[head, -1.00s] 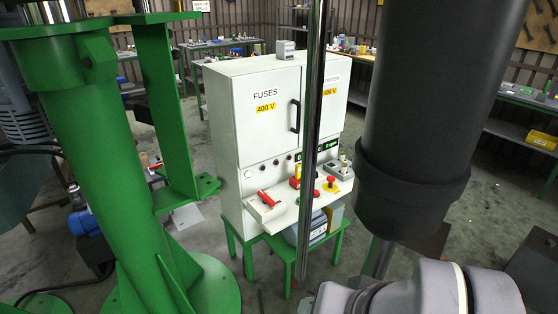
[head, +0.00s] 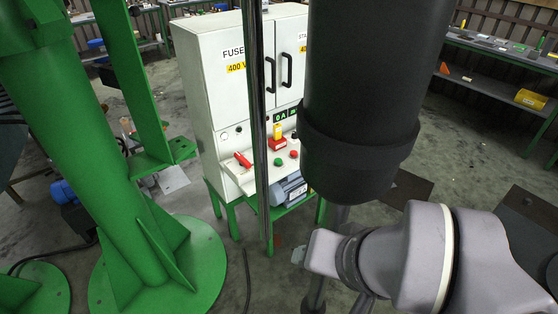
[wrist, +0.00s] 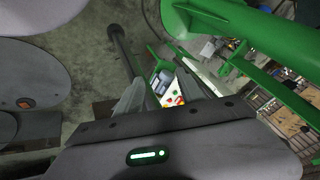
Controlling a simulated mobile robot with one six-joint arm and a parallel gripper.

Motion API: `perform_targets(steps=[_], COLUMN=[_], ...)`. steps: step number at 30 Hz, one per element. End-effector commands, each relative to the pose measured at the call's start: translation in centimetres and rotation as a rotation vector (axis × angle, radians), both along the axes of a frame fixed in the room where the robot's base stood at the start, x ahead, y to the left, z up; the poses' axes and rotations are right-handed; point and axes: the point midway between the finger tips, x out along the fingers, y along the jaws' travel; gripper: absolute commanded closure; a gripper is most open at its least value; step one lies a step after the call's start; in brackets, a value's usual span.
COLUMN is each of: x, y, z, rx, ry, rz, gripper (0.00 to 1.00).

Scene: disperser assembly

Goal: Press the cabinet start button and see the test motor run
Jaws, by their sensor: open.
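The white cabinet (head: 205,75) stands on a green stand, its doors shut. Its sloping panel carries a green button (head: 277,162), a red button (head: 294,154), a red-and-yellow device (head: 277,142) and a red handle (head: 242,160). A green-lit display (head: 281,116) appears to read "0 A". A blue-grey motor (head: 290,190) sits under the panel; whether it turns cannot be told. My gripper (wrist: 160,92) shows partly in the wrist view, open, its fingertips unclear. The cabinet panel (wrist: 180,88) is small beyond it, apart from it.
A green column with a round base (head: 205,265) stands left of the cabinet. A thin metal pole crosses in front of the panel. Benches stand behind, one with a yellow bin (head: 530,99).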

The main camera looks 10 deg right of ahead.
Motion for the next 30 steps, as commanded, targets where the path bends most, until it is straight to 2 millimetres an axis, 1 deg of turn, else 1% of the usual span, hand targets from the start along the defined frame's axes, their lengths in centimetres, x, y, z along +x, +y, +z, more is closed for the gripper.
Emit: perform_targets(steps=[3, 4, 8, 9, 10, 11, 30], x=[0.00, 0.00, 0.00, 0.00, 0.00, 0.00, 0.00], y=[0.00, 0.00, 0.00, 0.00, 0.00, 0.00, 0.00], z=[0.00, 0.00, 0.00, 0.00, 0.00, 0.00, 0.00], rx=[0.000, 0.000, 0.000, 0.000, 0.000, 0.000, 0.000], ry=[0.000, 0.000, 0.000, 0.000, 0.000, 0.000, 0.000], rz=[0.000, 0.000, 0.000, 0.000, 0.000, 0.000, 0.000], gripper=[0.55, 0.58, 0.84, 0.92, 0.98, 1.00, 1.00])
